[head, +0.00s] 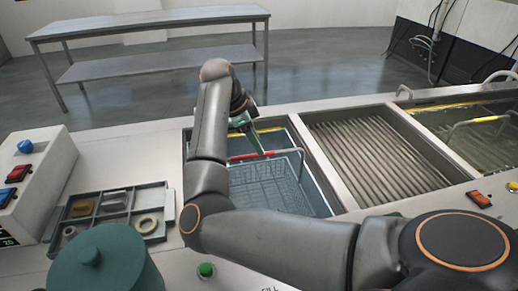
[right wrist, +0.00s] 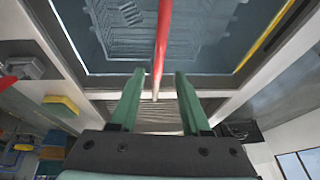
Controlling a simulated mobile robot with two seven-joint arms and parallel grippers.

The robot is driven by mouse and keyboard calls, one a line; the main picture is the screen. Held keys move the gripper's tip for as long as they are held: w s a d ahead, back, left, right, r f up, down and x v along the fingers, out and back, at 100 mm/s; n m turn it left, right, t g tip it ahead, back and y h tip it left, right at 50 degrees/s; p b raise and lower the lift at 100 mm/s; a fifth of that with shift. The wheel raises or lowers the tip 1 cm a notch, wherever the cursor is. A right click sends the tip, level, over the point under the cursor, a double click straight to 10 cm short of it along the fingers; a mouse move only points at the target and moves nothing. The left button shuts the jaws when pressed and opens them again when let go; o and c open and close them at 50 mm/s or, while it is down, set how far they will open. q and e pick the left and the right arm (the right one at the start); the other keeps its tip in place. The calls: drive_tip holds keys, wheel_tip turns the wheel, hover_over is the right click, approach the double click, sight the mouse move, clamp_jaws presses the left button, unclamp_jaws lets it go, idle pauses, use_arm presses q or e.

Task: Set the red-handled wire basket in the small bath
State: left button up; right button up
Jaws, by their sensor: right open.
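The wire basket (head: 272,180) sits down inside the small bath (head: 310,166), with bluish liquid around its mesh. Its red handle (head: 250,156) stands above it, near the level of the bath rim. My right gripper (head: 254,144) is at the handle from above, partly hidden by my arm. In the right wrist view my right gripper (right wrist: 160,74) is open, with its green fingers on either side of the red handle (right wrist: 162,40). I cannot tell whether either finger touches it. The basket mesh (right wrist: 110,25) shows beyond. My left gripper is not in view.
A ribbed drain section (head: 370,150) lies right of the bath, then another bath (head: 480,130) with its own wire handle. A grey parts tray (head: 85,200), a teal lidded pot (head: 105,262) and a switch box (head: 35,180) stand left. A metal table (head: 150,65) is behind.

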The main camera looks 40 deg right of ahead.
drive_tip(key=s+v, duration=0.1)
drive_tip(key=v, duration=0.8)
drive_tip(key=shift+w+r, duration=0.2)
drive_tip(key=shift+w, duration=0.3)
drive_tip(key=shift+a, duration=0.1)
idle(1.6)
